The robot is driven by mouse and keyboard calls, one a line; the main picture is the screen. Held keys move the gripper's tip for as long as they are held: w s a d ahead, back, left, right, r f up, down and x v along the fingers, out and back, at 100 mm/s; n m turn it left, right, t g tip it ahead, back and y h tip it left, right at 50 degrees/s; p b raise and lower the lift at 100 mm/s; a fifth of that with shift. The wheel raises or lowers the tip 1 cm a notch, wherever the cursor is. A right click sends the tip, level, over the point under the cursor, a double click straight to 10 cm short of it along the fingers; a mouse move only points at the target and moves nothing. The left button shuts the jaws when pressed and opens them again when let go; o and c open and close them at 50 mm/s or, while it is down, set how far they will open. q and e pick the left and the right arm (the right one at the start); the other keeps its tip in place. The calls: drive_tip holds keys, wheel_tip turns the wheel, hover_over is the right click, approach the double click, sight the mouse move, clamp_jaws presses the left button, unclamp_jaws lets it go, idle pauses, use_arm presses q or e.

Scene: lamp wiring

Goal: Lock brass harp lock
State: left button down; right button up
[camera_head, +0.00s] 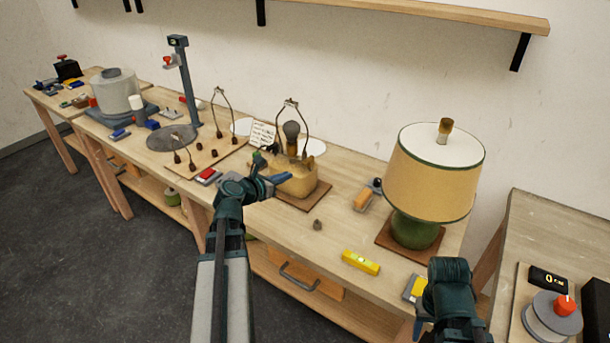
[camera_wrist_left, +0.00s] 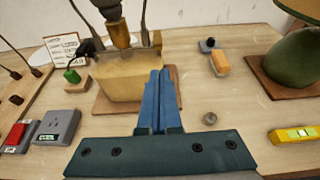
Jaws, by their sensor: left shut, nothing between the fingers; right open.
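A lamp with a tan block-like base (camera_head: 290,178) stands on a wooden board, with a bulb (camera_head: 292,130) and a wire harp (camera_head: 305,115) above. In the left wrist view, a brass socket (camera_wrist_left: 121,35) rises from the base (camera_wrist_left: 130,78) between the harp's two lower legs. I cannot pick out the brass harp lock as a separate part. My left gripper (camera_head: 287,176) is shut and empty, in front of the base; its blue fingers also show in the left wrist view (camera_wrist_left: 160,75). They hide part of the base. My right gripper (camera_head: 450,300) is open at the lower right, partly cut off.
A finished-looking lamp with a tan shade (camera_head: 432,175) and green base stands to the right. A yellow level (camera_head: 360,262), a small brown knob (camera_head: 317,225) and an orange-handled tool (camera_head: 367,195) lie on the bench. Another harp stands on a board (camera_head: 205,160) to the left.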

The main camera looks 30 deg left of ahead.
sight(306, 161)
use_arm(q)
drive_tip(key=b+x, duration=0.3)
drive_tip(key=x, duration=0.6)
drive_tip(key=shift+f, duration=0.1)
drive_tip(key=shift+w+d+f, duration=0.1)
drive_tip(key=shift+w+f, duration=0.05)
drive_tip(key=shift+w, duration=0.35)
wheel_tip(306, 161, up, 3)
drive_tip(key=shift+f+p, duration=0.15)
drive_tip(key=shift+p, duration=1.05)
drive_tip(key=shift+w+f, duration=0.1)
drive_tip(key=shift+f, duration=0.05)
